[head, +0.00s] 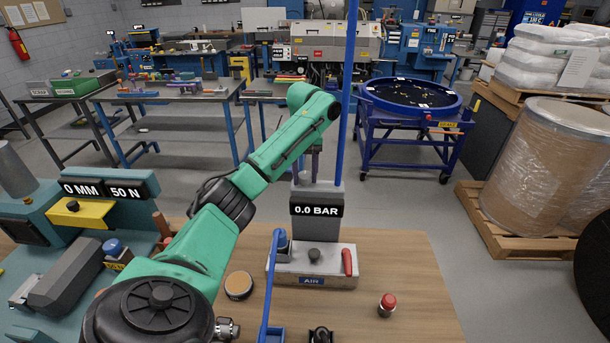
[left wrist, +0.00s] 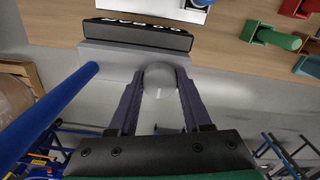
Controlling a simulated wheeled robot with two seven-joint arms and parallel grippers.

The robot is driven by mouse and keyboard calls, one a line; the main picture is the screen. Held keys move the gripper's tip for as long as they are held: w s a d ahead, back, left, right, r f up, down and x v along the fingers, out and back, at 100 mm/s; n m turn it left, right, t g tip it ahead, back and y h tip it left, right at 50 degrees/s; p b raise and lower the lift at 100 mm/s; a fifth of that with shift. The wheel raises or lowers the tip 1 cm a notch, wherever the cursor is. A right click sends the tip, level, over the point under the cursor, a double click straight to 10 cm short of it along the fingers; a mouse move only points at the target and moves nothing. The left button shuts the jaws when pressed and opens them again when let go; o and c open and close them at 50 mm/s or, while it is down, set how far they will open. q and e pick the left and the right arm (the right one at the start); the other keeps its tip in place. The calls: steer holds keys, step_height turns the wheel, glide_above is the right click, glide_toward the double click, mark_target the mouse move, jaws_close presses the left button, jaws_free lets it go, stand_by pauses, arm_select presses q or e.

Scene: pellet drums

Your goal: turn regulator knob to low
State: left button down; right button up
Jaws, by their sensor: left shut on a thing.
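The grey regulator unit stands on the wooden bench, with a black display reading 0.0 BAR (head: 316,210) above a base labelled AIR (head: 312,281). In the left wrist view the display (left wrist: 137,34) is upside down. A round grey knob (left wrist: 158,82) with a small light mark sits between the dark purple fingers of my left gripper (left wrist: 159,92). The gripper is shut on it, one finger at each side. My right gripper is not in view.
A blue pole (head: 348,95) rises close beside the gripper. The base carries a dark knob (head: 314,255) and a red lever (head: 347,262). A red button (head: 387,304) and a round tan-topped puck (head: 239,285) are on the bench (head: 415,275). The bench's right side is mostly clear.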

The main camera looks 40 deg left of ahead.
mark_target(305, 174)
arm_select(q)
steer(key=shift+r, duration=0.2)
steer(key=c, duration=0.6)
jaws_free()
steer(key=shift+o, duration=1.3)
steer(key=shift+f, duration=0.15)
step_height(305, 174, up, 15)
steer(key=shift+f, duration=0.2)
steer(key=shift+f, duration=0.1)
